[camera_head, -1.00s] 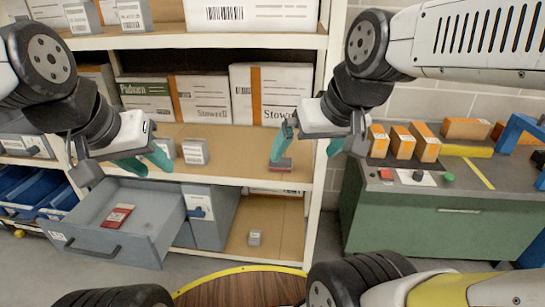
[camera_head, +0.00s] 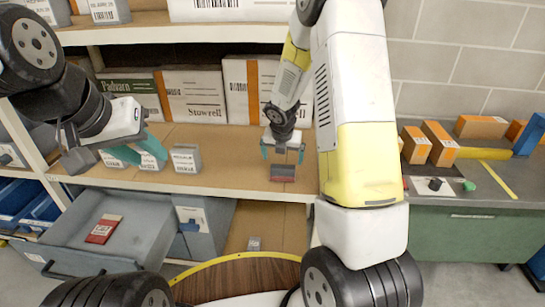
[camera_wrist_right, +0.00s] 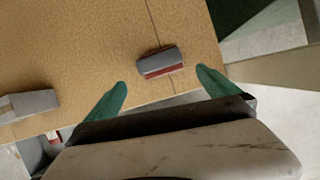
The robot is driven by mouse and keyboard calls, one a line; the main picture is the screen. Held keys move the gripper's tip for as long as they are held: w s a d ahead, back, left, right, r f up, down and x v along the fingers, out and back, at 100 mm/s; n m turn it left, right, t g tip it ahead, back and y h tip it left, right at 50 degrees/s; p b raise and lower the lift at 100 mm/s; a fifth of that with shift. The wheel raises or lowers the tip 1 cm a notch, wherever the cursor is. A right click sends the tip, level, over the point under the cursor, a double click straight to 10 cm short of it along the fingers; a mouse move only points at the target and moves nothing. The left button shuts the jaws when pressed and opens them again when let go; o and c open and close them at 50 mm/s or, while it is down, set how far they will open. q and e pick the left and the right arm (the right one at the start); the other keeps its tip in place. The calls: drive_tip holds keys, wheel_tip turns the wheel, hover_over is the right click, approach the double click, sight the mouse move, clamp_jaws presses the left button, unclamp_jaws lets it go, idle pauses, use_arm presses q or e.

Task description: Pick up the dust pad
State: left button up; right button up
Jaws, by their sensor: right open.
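The dust pad, a small grey block with a red lower layer (camera_head: 283,173), lies on the tan middle shelf near its front edge. It also shows in the right wrist view (camera_wrist_right: 160,60), just beyond the fingertips. My right gripper (camera_head: 283,154) is open and empty, pointing down over the pad. In the right wrist view its green fingers (camera_wrist_right: 160,77) are apart, one to each side of the pad, with no visible contact. My left gripper (camera_head: 135,156) is at the left of the shelf with its teal fingers apart and nothing seen between them.
Small grey labelled boxes (camera_head: 186,158) stand near my left gripper. Cartons (camera_head: 193,95) line the shelf's back. An open grey drawer (camera_head: 75,235) below holds a red labelled packet (camera_head: 103,229). A green workbench (camera_head: 450,234) with orange boxes stands right.

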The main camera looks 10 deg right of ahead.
sight(283, 166)
drive_tip(key=shift+n, duration=0.6)
drive_tip(key=x, duration=0.4)
drive_tip(key=w+x, duration=0.1)
drive_tip(key=x, duration=0.4)
drive_tip(key=shift+d, duration=0.15)
drive_tip(key=c, duration=1.4)
drive_tip(key=shift+r, duration=0.85)
wheel_tip(283, 166, up, 2)
drive_tip(key=shift+d+r, duration=0.1)
drive_tip(key=s+a, duration=0.1)
drive_tip(key=s, duration=0.4)
drive_tip(key=s+a, duration=0.1)
drive_tip(key=s, duration=0.4)
drive_tip(key=s+a+r, duration=0.1)
drive_tip(key=s, duration=0.4)
drive_tip(key=shift+s+a, duration=0.3)
drive_tip(key=shift+a, duration=0.1)
